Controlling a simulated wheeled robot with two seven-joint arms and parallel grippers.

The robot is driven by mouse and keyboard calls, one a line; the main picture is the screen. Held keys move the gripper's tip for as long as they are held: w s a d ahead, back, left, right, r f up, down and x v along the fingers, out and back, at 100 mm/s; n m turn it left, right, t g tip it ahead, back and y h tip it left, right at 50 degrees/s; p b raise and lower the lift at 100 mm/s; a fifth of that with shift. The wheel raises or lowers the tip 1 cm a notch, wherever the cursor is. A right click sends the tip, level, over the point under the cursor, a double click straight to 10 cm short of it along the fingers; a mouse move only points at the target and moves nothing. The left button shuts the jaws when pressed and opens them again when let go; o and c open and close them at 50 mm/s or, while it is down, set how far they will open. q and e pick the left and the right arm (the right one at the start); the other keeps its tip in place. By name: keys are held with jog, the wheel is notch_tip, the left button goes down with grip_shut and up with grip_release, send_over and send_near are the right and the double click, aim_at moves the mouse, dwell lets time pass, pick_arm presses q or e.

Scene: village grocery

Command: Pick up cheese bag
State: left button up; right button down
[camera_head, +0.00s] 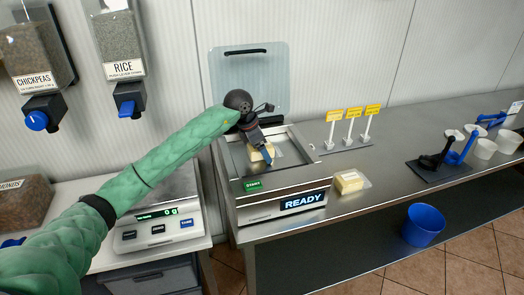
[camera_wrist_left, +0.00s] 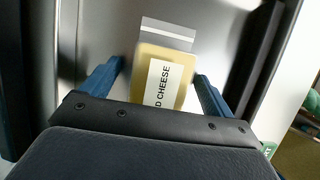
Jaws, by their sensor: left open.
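The cheese bag (camera_wrist_left: 180,80) is a yellowish block in a clear bag with a white label reading "D CHEESE". It lies flat inside the open chamber of the sealing machine (camera_head: 284,205), whose display reads READY. In the head view the bag (camera_head: 257,155) is partly hidden by my left gripper (camera_head: 266,156). My left gripper reaches down into the chamber from above. In the wrist view the blue fingers of this gripper (camera_wrist_left: 158,72) are apart, one on each side of the bag. A gap shows between fingers and bag. My right gripper is not in view.
The machine's clear lid (camera_head: 250,85) stands raised behind the chamber. A second pale wrapped block (camera_head: 349,182) lies on the counter to the right. A scale (camera_head: 158,223) reading 0 g stands left. Yellow tags (camera_head: 352,113) stand behind; a blue bucket (camera_head: 424,225) is at the right.

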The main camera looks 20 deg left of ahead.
pick_arm(q)
jog(key=c, duration=1.3)
